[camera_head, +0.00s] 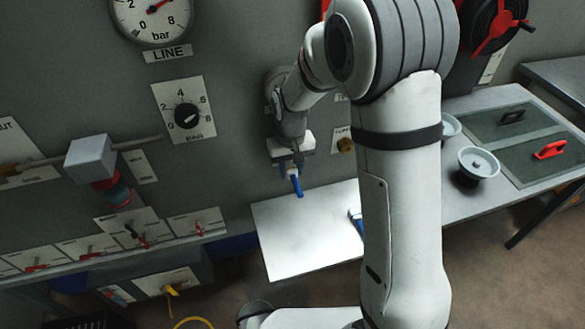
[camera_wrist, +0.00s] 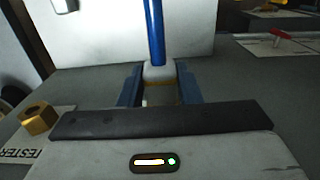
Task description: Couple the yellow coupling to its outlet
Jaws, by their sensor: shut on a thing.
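I cannot tell which fitting is the yellow coupling's outlet.
A brass hex fitting (camera_head: 346,145) sticks out of the panel right of my gripper; it also shows in the wrist view (camera_wrist: 39,118) beside a TESTER label. A white board (camera_head: 300,235) lies below. Small levers (camera_head: 137,236) line the left ledge. A grey cup (camera_head: 478,163) stands at right.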

